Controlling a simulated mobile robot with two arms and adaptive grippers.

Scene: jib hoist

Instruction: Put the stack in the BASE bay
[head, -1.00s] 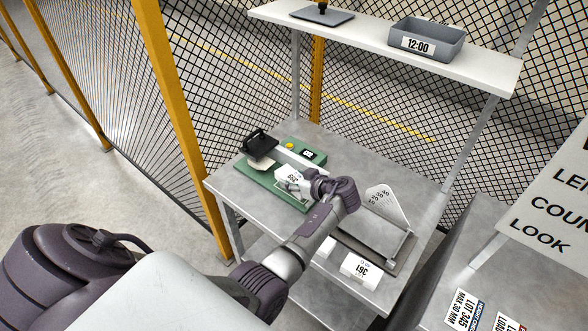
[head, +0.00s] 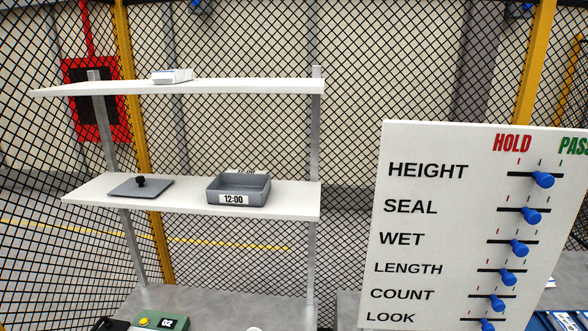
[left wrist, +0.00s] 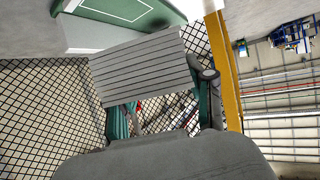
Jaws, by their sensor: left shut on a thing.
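In the left wrist view my left gripper (left wrist: 157,92) has its teal fingers either side of a grey block with parallel lines, which looks like the stack (left wrist: 138,65) of thin layers. The gripper is shut on it, and the stack appears tilted in the picture. Behind it at the top is a green surface with a pale outlined rectangle (left wrist: 118,12). My grippers do not show in the head view. No bay marked BASE can be read in either view.
A shelf (head: 100,194) holds a grey tray (head: 238,200) marked 12:00 and a knobbed grey plate (head: 141,188). White items (head: 171,77) lie on the upper shelf. A checklist board (head: 430,225) with blue sliders stands right. A green fixture (head: 172,322) shows at the bottom edge.

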